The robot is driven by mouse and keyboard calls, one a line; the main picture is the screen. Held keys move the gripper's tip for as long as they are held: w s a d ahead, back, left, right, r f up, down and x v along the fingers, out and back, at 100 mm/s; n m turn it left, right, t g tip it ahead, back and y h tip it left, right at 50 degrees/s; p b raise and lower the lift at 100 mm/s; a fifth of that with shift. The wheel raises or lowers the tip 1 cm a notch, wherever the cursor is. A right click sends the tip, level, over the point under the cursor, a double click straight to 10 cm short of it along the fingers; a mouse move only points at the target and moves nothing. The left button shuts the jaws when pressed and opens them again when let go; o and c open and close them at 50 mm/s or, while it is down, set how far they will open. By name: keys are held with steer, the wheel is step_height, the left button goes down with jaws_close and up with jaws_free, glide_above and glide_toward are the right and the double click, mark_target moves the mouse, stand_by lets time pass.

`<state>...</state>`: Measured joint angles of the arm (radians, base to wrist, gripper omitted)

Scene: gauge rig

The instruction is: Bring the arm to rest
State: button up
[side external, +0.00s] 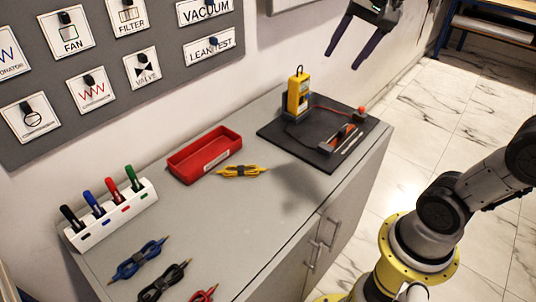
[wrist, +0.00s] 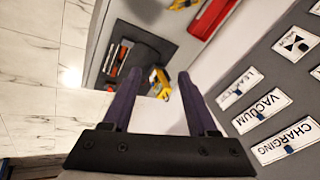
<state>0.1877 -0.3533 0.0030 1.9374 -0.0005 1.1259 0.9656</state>
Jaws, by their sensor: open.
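My gripper (side external: 355,47) is open and empty, with its two dark purple fingers apart. It hangs in the air above the right end of the grey cabinet (side external: 262,220), touching nothing. In the wrist view my gripper (wrist: 168,78) shows its fingers pointing toward the black mat (wrist: 165,47) well below. The mat also shows in the side view (side external: 275,133), with a yellow meter (side external: 298,95) upright on it.
The panel (side external: 60,85) of labelled switches stands along the wall at left. A red tray (side external: 205,155), yellow cable bundle (side external: 242,171) and white marker holder (side external: 112,215) are on the cabinet. The air around my gripper looks clear.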

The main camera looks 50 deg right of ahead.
steer(key=s+a+f+n+y, duration=0.1)
steer(key=s+a+f+n, duration=0.4)
steer(key=s+f+n, duration=0.6)
steer(key=shift+s+a+n+t, duration=0.15)
steer(key=shift+n+t, duration=0.15)
steer(key=shift+n, duration=0.8)
